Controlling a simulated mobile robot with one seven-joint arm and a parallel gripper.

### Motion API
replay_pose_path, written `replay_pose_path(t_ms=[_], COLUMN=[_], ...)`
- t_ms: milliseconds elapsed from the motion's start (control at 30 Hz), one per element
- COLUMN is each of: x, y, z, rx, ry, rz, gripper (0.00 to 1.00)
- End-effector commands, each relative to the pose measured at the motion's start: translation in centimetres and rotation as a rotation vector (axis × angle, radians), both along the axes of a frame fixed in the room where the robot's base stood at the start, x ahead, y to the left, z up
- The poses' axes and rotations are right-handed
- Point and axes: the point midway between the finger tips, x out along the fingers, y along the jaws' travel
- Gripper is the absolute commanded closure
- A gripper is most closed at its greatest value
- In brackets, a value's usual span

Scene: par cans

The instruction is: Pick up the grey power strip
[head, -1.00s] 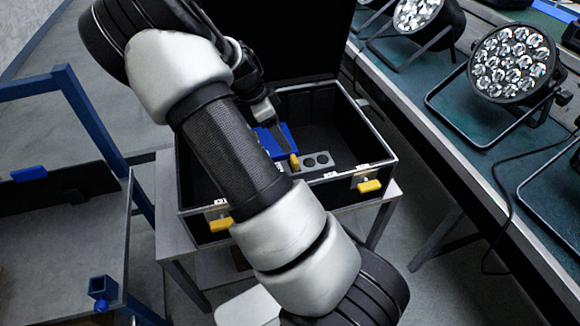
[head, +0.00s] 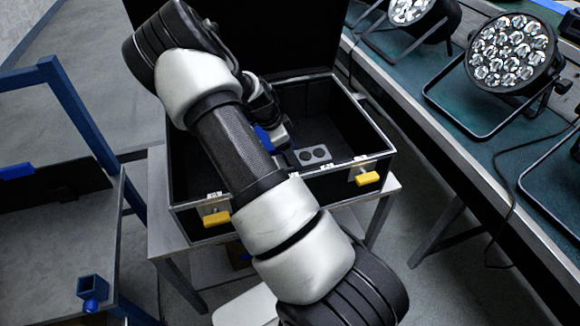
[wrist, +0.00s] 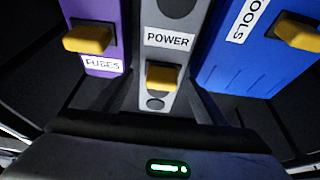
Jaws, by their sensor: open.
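The grey power strip (wrist: 163,42) carries a POWER label and a yellow tab (wrist: 162,76) in the wrist view. In the head view the strip (head: 322,160) lies in the open black case, showing round sockets; its left part is hidden by my arm. My gripper (wrist: 162,100) is open, with one dark finger on each side of the strip's near end and the yellow tab between them. I cannot tell whether the fingers touch the strip. In the head view my gripper is inside the case, its fingertips hard to make out.
A purple FUSES box (wrist: 95,30) lies left of the strip and a blue TOOLS box (wrist: 255,50) right of it, both close to the fingers. The case (head: 375,120) has raised walls and yellow latches (head: 367,178). A bench with par cans (head: 512,48) stands at right.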

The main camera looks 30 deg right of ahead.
Motion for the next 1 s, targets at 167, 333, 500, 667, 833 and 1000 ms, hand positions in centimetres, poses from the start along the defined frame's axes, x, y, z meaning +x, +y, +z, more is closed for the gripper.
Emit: replay_pose_path(t_ms=[167,333,500,667,833,1000], x=[-0.1,-0.1,-0.1,-0.1,-0.1,-0.1], y=[-0.9,-1.2,-1.2,-1.2,-1.3,-1.3], z=[-3.0,-3.8,-3.7,-3.7,-3.6,-3.6], rx=[-0.001,-0.001,-0.001,-0.001,-0.001,-0.001], ry=[0.002,-0.001,-0.001,-0.001,-0.002,-0.002], rz=[-0.002,0.0,0.0,0.0,0.001,0.001], gripper=[0.34,0.34,0.39,0.66,0.92,0.92])
